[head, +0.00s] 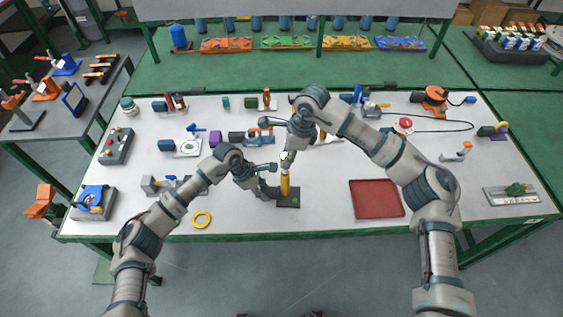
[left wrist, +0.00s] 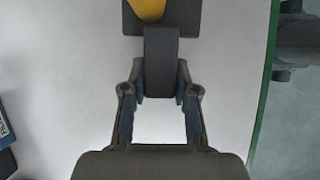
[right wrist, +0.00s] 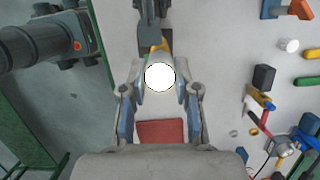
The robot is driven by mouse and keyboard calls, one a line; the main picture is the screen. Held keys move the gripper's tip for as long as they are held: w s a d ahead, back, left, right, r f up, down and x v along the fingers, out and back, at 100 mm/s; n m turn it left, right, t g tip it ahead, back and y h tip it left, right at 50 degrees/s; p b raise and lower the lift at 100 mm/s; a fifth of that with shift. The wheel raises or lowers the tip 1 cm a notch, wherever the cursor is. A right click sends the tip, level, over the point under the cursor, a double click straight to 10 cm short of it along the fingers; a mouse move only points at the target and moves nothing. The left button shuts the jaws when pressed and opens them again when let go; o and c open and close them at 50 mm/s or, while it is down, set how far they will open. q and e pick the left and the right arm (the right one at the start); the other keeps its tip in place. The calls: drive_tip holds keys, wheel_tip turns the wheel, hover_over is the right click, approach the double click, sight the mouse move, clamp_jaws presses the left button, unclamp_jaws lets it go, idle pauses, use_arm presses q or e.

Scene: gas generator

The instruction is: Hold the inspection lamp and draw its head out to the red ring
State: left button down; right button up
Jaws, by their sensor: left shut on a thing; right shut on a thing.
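The inspection lamp (head: 284,184) stands upright near the front middle of the table, with a yellow body and a dark base plate (head: 289,202). My left gripper (head: 264,190) is shut on the dark grey bar (left wrist: 161,68) at the lamp's base; the yellow body (left wrist: 150,8) shows beyond it. My right gripper (head: 287,156) is above the base, shut on the lamp head, whose round face (right wrist: 160,76) shows bright white between the fingers in the right wrist view. No red ring can be made out; the gripper covers the top of the lamp.
A red tray (head: 376,199) lies to the right of the lamp. Several tools and fixtures stand along the back of the table. The table's green front edge (head: 330,231) is close to the lamp.

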drive_tip(key=shift+a+r+v, duration=0.1)
drive_tip(key=shift+a+v, duration=0.2)
drive_tip(key=shift+v, duration=1.05)
drive_tip(key=shift+a+r+v, duration=0.1)
drive_tip(key=shift+a+v, duration=0.25)
drive_tip(key=shift+v, duration=0.95)
drive_tip(key=shift+a+r+v, duration=0.1)
drive_tip(key=shift+a+v, duration=0.2)
drive_tip(key=shift+v, duration=1.05)
drive_tip(key=o, duration=1)
drive_tip(key=shift+o, duration=0.2)
drive_tip(key=shift+f, duration=0.1)
